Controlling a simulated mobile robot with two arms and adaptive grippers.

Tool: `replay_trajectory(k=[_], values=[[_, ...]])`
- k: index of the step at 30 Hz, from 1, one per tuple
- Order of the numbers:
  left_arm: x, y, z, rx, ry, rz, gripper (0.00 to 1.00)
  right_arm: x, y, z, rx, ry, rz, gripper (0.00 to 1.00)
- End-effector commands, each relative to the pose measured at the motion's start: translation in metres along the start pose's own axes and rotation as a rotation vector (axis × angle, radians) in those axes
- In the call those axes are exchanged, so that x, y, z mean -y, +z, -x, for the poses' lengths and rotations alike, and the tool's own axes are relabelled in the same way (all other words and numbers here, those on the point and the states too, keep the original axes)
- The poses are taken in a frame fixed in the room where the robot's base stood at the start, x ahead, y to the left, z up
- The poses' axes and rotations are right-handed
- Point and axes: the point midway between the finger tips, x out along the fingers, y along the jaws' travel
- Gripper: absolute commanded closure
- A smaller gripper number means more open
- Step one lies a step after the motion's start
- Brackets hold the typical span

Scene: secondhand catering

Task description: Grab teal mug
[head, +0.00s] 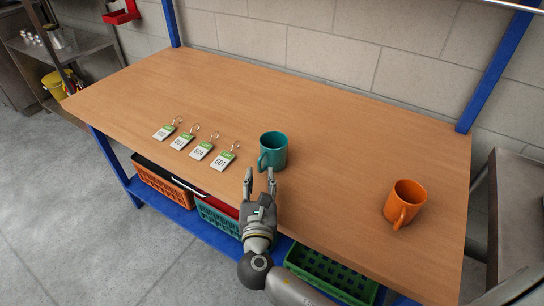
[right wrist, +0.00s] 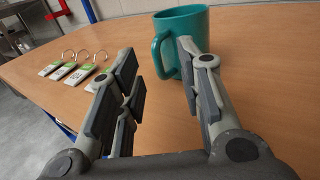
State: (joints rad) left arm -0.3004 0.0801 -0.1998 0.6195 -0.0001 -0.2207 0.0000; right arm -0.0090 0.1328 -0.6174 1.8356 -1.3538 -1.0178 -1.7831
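A teal mug (head: 273,150) stands upright on the wooden table, with its handle toward my right gripper. My right gripper (head: 260,178) is open at the table's front edge, just in front of the mug. In the right wrist view the mug (right wrist: 183,38) is beyond the fingertips, close to the right finger, with its handle in line with the space between the fingers (right wrist: 155,62). Nothing is held. I cannot tell whether the right finger touches the mug. My left gripper is not in view.
An orange mug (head: 404,203) stands to the right on the table (head: 330,140). Several numbered key tags (head: 204,150) with rings lie in a row left of the teal mug. Coloured baskets (head: 165,183) sit on the shelf below. The back of the table is clear.

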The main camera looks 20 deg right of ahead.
Motion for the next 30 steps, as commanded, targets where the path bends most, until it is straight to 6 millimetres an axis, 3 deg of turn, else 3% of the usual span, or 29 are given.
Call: replay_trajectory(k=[12,20,28,30], values=[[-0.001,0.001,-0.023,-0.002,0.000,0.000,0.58,-0.005,0.003,-0.050,0.001,0.000,0.000,0.66],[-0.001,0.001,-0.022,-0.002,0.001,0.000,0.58,-0.005,0.005,-0.052,0.000,0.001,-0.001,0.66],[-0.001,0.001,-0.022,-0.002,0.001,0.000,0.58,-0.005,0.004,-0.052,-0.001,0.001,-0.001,0.98],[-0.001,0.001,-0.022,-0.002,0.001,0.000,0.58,-0.005,0.004,-0.052,-0.001,0.001,-0.001,1.00]])
